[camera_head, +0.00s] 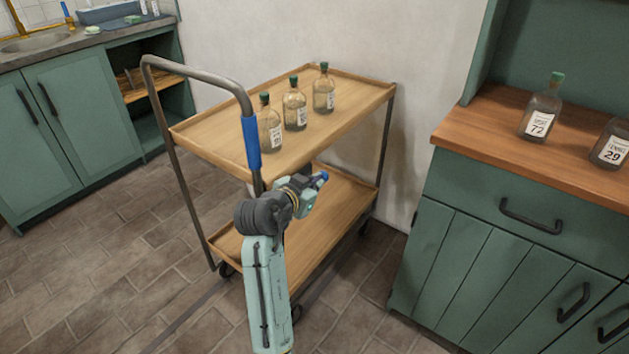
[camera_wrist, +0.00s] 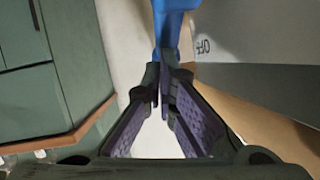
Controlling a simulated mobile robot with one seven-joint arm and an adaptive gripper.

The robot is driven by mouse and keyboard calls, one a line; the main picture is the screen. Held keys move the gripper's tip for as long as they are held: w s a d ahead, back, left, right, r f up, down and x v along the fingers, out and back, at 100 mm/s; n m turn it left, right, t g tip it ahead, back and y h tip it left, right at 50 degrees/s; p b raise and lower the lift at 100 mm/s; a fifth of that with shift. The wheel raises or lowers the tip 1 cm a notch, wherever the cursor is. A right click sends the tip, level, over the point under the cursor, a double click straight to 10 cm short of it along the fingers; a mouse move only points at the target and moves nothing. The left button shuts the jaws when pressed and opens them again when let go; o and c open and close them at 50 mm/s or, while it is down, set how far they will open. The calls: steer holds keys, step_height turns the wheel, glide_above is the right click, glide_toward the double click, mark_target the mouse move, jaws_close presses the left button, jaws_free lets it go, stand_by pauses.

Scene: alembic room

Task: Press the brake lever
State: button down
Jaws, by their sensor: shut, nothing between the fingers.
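In the head view my arm's end is in front of the cart near the handle's base, and the fingers cannot be made out there.
The two-tier wooden cart (camera_head: 185,133) carries three bottles (camera_head: 295,108) on its top. A green cabinet (camera_head: 495,262) with a wooden counter and two bottles stands at right. Green kitchen cupboards (camera_head: 82,110) are at left. Tiled floor at front left is clear.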

steer(key=shift+d+r, duration=0.1)
steer(key=w+d+f+g+y+p, duration=0.1)
steer(key=w+d+f+g+p, duration=0.1)
steer(key=f, duration=0.4)
steer(key=shift+w+g+y+p, duration=0.35)
steer(key=shift+w+p, duration=0.2)
steer(key=shift+p, duration=0.55)
steer(key=shift+d, duration=0.1)
